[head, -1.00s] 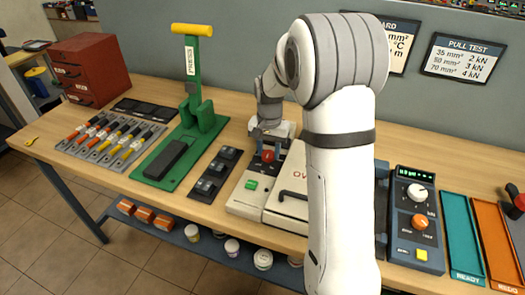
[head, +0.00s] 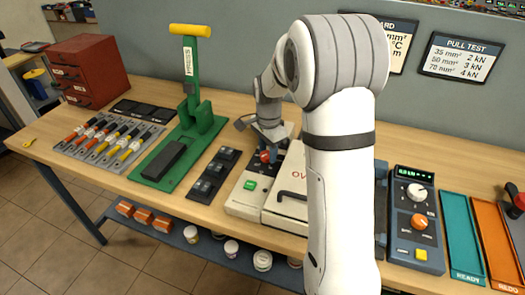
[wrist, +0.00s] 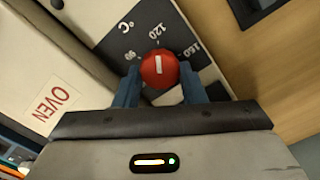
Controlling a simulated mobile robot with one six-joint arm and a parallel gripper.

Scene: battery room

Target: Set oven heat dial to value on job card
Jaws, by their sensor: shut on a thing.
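The red heat dial (wrist: 158,68) is between the two blue fingers of my gripper (wrist: 158,78) in the wrist view. The fingers are shut on it from either side. Its white mark lines up about with the 120 on the dark °C scale (wrist: 118,45); 90 and 150 also show. In the head view the dial (head: 265,156) sits on the control panel of the oven (head: 290,205), with my gripper (head: 266,148) down over it. The job card (head: 404,42) on the back wall is partly hidden by my arm; its heat value is not readable.
Right of my arm are a dial tester (head: 416,235), teal tray (head: 461,235) and orange tray (head: 496,240). A pull-test card (head: 464,56) hangs behind.

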